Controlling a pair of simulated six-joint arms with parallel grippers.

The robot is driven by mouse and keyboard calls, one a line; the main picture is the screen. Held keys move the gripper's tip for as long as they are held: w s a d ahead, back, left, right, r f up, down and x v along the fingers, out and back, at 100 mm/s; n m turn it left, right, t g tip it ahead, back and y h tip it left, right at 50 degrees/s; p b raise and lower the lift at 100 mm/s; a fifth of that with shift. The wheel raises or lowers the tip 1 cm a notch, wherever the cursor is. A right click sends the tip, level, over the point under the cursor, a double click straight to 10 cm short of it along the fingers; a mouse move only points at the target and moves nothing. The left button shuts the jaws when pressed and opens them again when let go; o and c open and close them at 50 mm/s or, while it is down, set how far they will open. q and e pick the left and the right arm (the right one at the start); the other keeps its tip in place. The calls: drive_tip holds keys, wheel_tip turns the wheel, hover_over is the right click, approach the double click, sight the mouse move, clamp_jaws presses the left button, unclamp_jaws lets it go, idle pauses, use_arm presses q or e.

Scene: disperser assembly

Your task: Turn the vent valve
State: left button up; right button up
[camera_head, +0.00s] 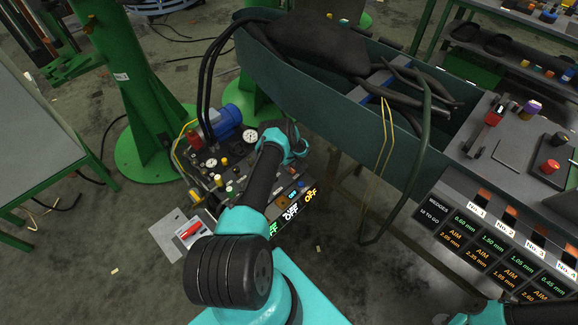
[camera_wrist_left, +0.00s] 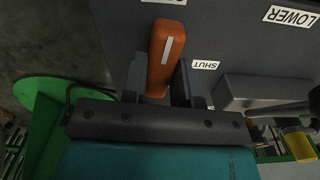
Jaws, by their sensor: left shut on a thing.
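An orange lever handle (camera_wrist_left: 166,58) with a white stripe shows in the left wrist view, near a label reading SHUT. I take it for the vent valve's handle; no label naming it is readable. My left gripper (camera_wrist_left: 163,88) has one dark finger on each side of the handle and is shut on it. In the head view, my left arm reaches over the pump unit (camera_head: 222,170), with its wrist over the right part of the unit. The fingers and the handle are hidden there. My right gripper is not in view; part of that arm shows at the bottom right.
The unit carries a blue motor (camera_head: 223,121), gauges (camera_head: 249,136) and several knobs. A long green trough (camera_head: 290,77) with black hoses lies behind and to the right. A dark display board (camera_head: 500,240) stands at the right. A green column (camera_head: 122,80) rises at the left.

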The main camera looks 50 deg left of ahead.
use_arm(q)
drive_tip(key=shift+n, duration=0.7)
drive_tip(key=o, duration=0.9)
wheel_tip(320, 180, up, 17)
drive_tip(key=shift+r, duration=0.2)
idle(0.4)
idle(0.3)
